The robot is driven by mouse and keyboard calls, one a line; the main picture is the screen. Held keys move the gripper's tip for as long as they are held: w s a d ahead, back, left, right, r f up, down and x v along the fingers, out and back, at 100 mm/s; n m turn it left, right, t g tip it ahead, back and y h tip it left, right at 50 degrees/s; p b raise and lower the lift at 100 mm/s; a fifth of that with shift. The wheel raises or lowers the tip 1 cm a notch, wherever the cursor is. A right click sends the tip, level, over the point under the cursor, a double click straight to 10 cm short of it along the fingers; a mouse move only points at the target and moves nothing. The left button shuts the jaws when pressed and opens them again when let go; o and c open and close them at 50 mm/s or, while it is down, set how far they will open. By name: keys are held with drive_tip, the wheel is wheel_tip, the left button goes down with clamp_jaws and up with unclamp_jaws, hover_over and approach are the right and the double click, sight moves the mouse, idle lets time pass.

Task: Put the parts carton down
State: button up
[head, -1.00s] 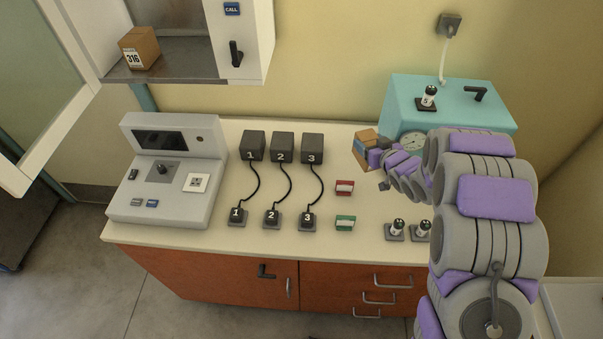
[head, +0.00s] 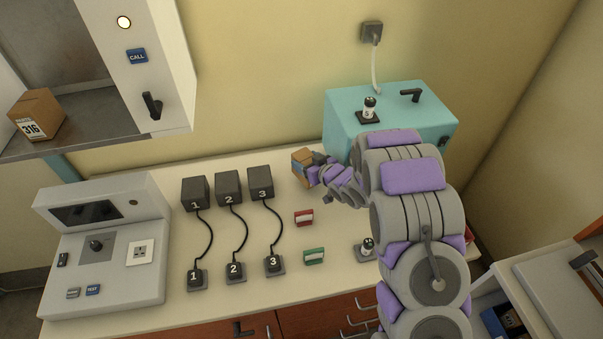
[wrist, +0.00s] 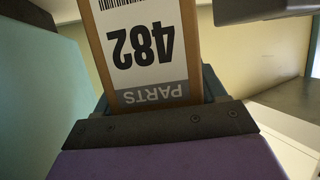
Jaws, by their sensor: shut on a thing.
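The parts carton (head: 301,166) is a small brown box above the bench, left of the teal incubator. In the wrist view the carton (wrist: 145,50) shows a white label with "482" and "PARTS", upside down. My gripper (head: 316,170) is shut on it; in the wrist view my gripper (wrist: 160,115) sits at the carton's near end. Whether the carton touches the bench top is hard to tell from the head view.
The teal incubator (head: 390,115) stands at the back right. Several black blocks and plugs, including block 3 (head: 261,183), and red (head: 304,217) and green (head: 314,256) labelled pieces lie on the bench (head: 165,312). Another carton, 316 (head: 37,115), sits in the open cabinet at upper left.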

drive_tip(key=a+f, duration=0.1)
drive_tip(key=f, duration=0.1)
drive_tip(key=a+f, duration=0.1)
drive_tip(key=f, duration=0.1)
drive_tip(key=shift+a+b, duration=0.15)
drive_tip(key=shift+b, duration=0.2)
drive_tip(key=shift+a, duration=0.15)
drive_tip(key=shift+s+r, duration=0.1)
drive_tip(key=o, duration=1)
drive_tip(key=shift+d, duration=0.4)
drive_tip(key=shift+c, duration=0.2)
drive_tip(key=o, duration=0.4)
drive_tip(key=shift+d+r, duration=0.1)
drive_tip(key=shift+d, duration=0.45)
drive_tip(key=shift+a, duration=0.45)
drive_tip(key=shift+s, duration=0.2)
drive_tip(key=p+v, duration=0.1)
drive_tip(key=v, duration=1)
drive_tip(key=shift+s+d+r+p, duration=0.1)
drive_tip(key=shift+s+d+p, duration=0.1)
drive_tip(key=shift+p, duration=0.1)
drive_tip(key=shift+d, duration=0.25)
